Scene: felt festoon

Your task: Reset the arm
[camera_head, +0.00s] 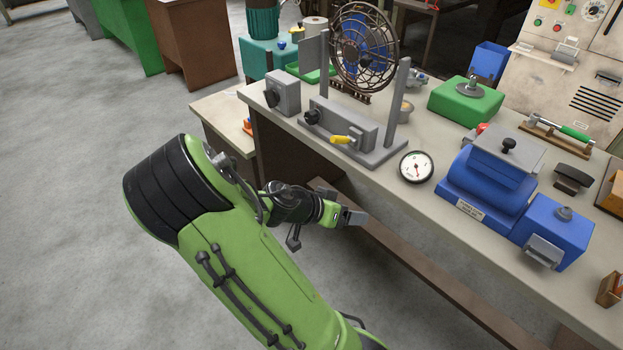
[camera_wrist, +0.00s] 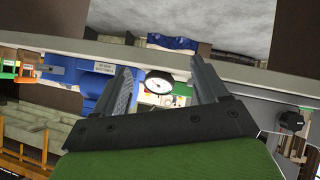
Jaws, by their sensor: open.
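My green arm reaches from the lower middle of the head view toward the workbench (camera_head: 452,205). My gripper (camera_head: 352,217) is in front of the bench's near edge, below the bench top, and touches nothing that I can see. In the wrist view my gripper (camera_wrist: 160,85) has its two fingers apart with nothing held between them. A round white dial gauge (camera_head: 416,167) is on the bench near its front edge. The gauge (camera_wrist: 159,82) shows between the fingers in the wrist view, beyond them.
A brown lower rail (camera_head: 430,268) runs below the bench. Open floor lies left.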

